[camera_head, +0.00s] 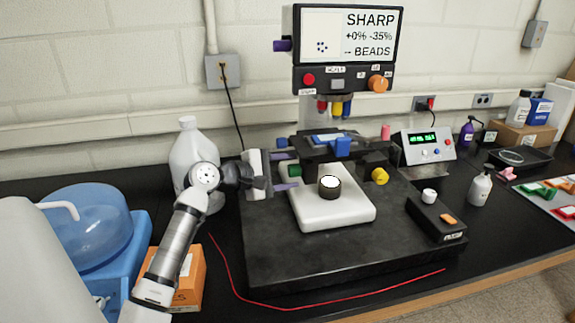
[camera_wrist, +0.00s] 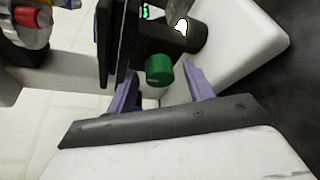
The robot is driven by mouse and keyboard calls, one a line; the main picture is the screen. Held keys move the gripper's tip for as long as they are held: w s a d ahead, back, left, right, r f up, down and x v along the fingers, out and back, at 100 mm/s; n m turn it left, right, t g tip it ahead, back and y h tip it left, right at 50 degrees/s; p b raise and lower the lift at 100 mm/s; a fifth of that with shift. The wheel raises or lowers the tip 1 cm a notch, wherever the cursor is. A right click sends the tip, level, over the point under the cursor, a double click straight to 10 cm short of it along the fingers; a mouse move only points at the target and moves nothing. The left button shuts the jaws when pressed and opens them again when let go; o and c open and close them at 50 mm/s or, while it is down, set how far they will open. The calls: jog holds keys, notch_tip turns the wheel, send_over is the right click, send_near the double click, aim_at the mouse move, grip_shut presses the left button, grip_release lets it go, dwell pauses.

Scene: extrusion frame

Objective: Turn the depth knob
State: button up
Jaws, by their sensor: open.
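A dark microscope stand carries a white base (camera_head: 340,212) and a screen (camera_head: 350,35) reading "SHARP", "+0% -35%" and "→ BEADS". A green knob (camera_head: 294,171) is on the stage's left side, with a yellow knob (camera_head: 380,176) on the right. An orange knob (camera_head: 377,84) is on the panel below the screen. I cannot tell which knob is the depth knob. My gripper (camera_head: 284,166) is left of the stage, its purple fingers open toward the green knob. In the wrist view, the green knob (camera_wrist: 159,70) lies between and just beyond the fingertips, apparently untouched.
A white jug (camera_head: 188,150) stands behind my arm, and an orange box (camera_head: 188,277) is at lower left. A black controller (camera_head: 435,215) and a display box (camera_head: 427,146) stand to the right. A red cord (camera_head: 330,307) lies along the front.

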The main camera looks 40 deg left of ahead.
jog(key=shift+w+d, duration=0.1)
jog(key=shift+w, duration=0.1)
jog(key=c, duration=1)
jog(key=shift+o, duration=0.2)
jog(key=shift+f, duration=0.1)
jog(key=shift+f+b, duration=0.1)
jog(key=shift+b, duration=0.45)
